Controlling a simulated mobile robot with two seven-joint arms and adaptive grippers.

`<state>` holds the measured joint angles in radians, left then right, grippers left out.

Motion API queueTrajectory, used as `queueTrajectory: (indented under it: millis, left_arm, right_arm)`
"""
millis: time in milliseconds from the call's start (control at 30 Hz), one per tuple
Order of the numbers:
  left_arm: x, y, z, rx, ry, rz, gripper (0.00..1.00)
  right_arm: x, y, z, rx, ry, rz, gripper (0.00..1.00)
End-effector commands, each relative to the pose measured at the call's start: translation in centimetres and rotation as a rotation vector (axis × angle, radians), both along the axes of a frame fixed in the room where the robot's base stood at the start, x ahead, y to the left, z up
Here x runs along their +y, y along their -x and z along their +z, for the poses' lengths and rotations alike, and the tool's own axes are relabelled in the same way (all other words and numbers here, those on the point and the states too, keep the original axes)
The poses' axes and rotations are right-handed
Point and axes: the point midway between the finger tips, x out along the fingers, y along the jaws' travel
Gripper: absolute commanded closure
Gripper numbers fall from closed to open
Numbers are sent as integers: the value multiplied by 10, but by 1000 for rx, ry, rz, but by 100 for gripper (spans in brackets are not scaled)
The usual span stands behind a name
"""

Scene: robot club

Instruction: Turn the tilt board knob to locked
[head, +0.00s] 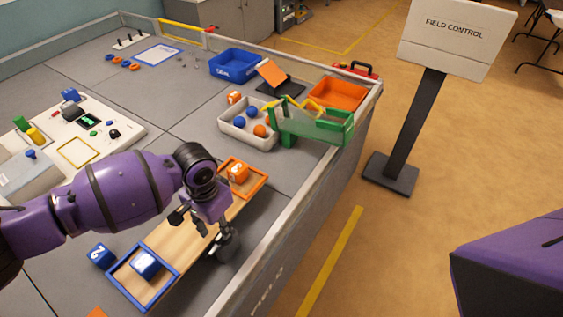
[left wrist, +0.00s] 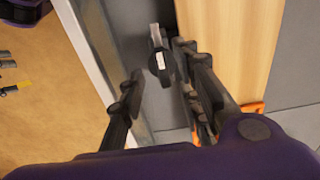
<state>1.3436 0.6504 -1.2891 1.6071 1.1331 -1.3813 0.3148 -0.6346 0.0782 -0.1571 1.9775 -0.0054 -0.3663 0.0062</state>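The tilt board (head: 187,237) is a long wooden plank. It has a blue-rimmed tray at its near end and an orange-rimmed tray at its far end. The knob (left wrist: 160,62), dark with a pale mark, shows beside the plank in the left wrist view. My left gripper (head: 202,226) is over the plank's right side in the head view. In the left wrist view its fingers (left wrist: 160,82) are spread with the knob ahead, between their tips; contact is not clear. The knob's setting cannot be read. My right gripper is not in view.
A blue cube (head: 145,264) sits in the near tray and an orange cube (head: 237,171) in the far tray. Another blue cube (head: 100,254) lies left of the plank. The table's raised edge (head: 300,213) runs close along the right. A grey bin (head: 237,133) stands beyond.

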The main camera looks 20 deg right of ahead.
Motion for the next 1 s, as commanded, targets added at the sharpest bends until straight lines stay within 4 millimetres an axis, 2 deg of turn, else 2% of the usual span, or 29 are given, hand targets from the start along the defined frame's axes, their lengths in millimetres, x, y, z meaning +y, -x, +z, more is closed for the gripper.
queueTrajectory:
  millis: [100,233,600,833,1000]
  left_arm:
    - [0,0,-21,1,0,0,69]
    - [0,0,-35,1,1,0,69]
    - [-1,-1,-41,-3,3,-1,69]
    - [-1,-1,-41,-2,2,0,98]
    - [-1,-1,-41,-2,2,0,100]
  right_arm:
    - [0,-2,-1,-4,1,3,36]
    - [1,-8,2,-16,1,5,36]
    - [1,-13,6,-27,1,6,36]
    - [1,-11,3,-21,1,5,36]
    - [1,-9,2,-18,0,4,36]
